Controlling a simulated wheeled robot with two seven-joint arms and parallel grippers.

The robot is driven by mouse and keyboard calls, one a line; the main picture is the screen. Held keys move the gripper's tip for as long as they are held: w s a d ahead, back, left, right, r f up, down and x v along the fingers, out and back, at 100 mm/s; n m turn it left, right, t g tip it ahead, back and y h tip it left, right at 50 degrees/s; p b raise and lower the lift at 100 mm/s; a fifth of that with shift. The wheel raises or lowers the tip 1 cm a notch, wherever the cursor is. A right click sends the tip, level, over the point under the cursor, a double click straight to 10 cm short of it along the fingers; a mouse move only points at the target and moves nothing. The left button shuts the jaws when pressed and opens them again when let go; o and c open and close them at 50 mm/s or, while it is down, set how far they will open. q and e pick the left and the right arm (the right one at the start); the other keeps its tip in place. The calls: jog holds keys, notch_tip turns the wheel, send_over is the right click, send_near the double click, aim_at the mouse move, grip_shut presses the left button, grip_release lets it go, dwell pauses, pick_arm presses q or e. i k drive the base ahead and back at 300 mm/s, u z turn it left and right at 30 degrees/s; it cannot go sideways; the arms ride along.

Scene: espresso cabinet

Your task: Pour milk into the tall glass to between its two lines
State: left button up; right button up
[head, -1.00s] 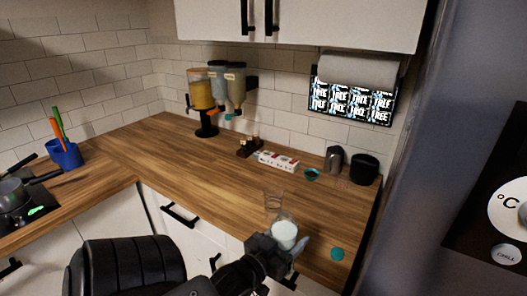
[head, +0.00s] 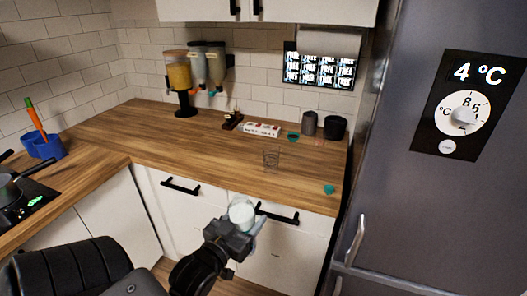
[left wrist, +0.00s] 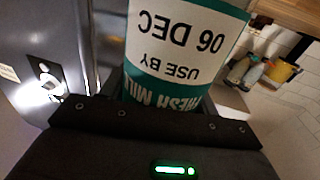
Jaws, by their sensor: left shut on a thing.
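The tall glass (head: 271,159), clear and seemingly empty, stands upright on the wooden counter near its front edge. My left gripper (head: 240,228) is shut on the milk bottle (head: 242,212), in front of the counter and left of the glass, apart from it. The head view looks down on the bottle's white top. In the left wrist view the milk bottle (left wrist: 185,50) fills the jaws, its white and teal label reading "FRESH MILK, USE BY 06 DEC" upside down. The glass's two lines are too small to make out. My right gripper is not in view.
A teal cap (head: 329,189) lies at the counter's right front. A white box (head: 262,130), a grey pitcher (head: 309,123) and a black canister (head: 335,128) stand at the back. The fridge (head: 430,200) is on the right. The wooden counter (head: 170,140) is clear left of the glass.

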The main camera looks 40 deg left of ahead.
aim_at(271, 161)
jog(key=z, duration=2.85)
jog(key=k, duration=2)
jog(key=u, duration=1)
